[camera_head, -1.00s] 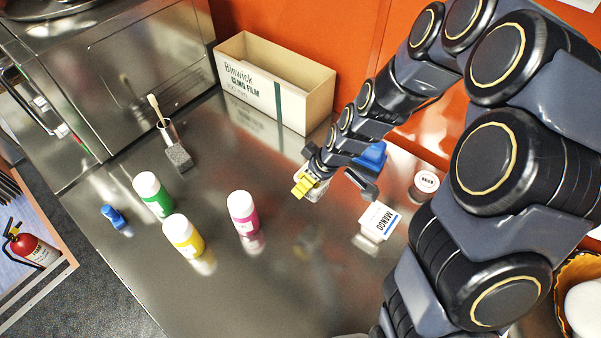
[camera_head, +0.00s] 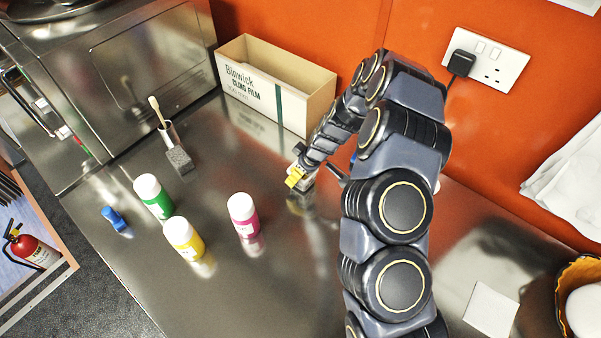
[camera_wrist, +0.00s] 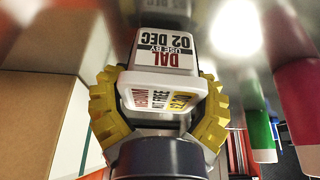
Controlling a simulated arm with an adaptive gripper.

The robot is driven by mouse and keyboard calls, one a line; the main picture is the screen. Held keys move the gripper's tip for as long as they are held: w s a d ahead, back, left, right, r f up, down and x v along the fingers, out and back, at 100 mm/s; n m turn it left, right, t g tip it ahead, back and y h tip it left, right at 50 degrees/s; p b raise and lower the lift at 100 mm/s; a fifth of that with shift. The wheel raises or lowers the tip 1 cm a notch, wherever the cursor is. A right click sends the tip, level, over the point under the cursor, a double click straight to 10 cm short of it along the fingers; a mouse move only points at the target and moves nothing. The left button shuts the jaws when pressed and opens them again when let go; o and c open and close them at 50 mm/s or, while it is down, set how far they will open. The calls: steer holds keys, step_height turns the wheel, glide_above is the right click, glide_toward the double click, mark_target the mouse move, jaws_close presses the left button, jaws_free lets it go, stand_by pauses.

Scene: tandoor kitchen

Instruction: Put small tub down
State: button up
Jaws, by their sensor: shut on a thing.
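My gripper (camera_head: 293,179) is over the steel counter, just in front of the cling film box. In the wrist view its yellow fingers (camera_wrist: 160,105) are closed on both sides of the small tub (camera_wrist: 164,92). The tub has a white front with red and black print, and a label reading DAL, USE BY 02 DEC. In the head view the tub (camera_head: 305,186) shows only in part beside the fingers, with a reflection below. I cannot tell whether its base touches the counter.
An open cling film box (camera_head: 285,85) stands behind. Pink (camera_head: 242,212), yellow (camera_head: 184,236) and green (camera_head: 152,195) bottles stand left, near a blue object (camera_head: 113,217) and a brush in a holder (camera_head: 172,140). A white square (camera_head: 491,308) lies right. Front-centre counter is clear.

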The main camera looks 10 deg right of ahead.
steer(key=shift+f, duration=0.35)
steer(key=o, duration=1.2)
steer(key=shift+f, duration=0.1)
steer(key=v, duration=1.2)
steer(key=shift+r, duration=0.2)
